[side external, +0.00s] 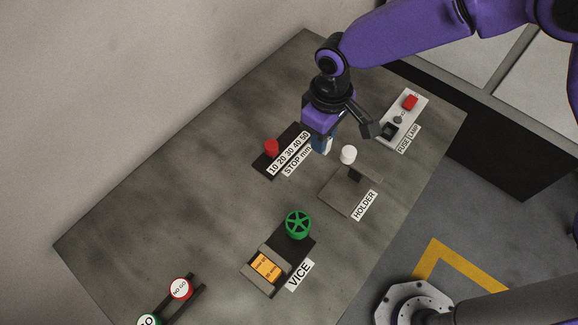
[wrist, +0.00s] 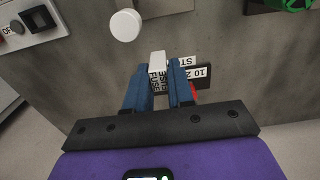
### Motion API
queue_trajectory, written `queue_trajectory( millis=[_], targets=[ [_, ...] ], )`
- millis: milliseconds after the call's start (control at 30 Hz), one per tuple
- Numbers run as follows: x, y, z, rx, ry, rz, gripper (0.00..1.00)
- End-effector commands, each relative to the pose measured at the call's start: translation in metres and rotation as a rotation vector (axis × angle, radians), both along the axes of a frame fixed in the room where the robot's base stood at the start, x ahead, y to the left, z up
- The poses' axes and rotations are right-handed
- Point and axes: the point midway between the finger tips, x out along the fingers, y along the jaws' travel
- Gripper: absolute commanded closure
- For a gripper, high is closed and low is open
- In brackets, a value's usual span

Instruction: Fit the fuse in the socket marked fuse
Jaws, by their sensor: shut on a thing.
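My gripper (side external: 322,146) is shut on a small white block, the fuse (wrist: 157,60), between its blue fingers (wrist: 162,85). The wrist view shows printed lettering on its side, including "FUSE". In the side external view the fuse (side external: 329,145) shows as a small white patch beside the fingers, above the table. The fuse socket appears to be the black square part (side external: 389,130) on a pale panel (side external: 383,142), nearest the "FUSE" label. The socket also shows at the upper left of the wrist view (wrist: 39,18). My gripper is apart from it, to its left in the side external view.
A white round cap (side external: 348,154) stands by the holder (side external: 345,194), between gripper and table front. A scale block with a red knob (side external: 271,147) lies left of my gripper. A red part (side external: 410,102) shares the panel. A vice (side external: 266,267) with green handwheel stands nearer.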

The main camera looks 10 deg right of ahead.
Motion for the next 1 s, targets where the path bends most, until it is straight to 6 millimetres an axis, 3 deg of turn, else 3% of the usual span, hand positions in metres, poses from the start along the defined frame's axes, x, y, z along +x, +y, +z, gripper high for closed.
queue_trajectory(
  millis=[600,1000],
  targets=[
    [-0.001,0.000,-0.076,-0.001,0.001,0.001,1.00],
    [0.000,0.001,-0.080,0.000,0.000,0.001,1.00]
  ],
)
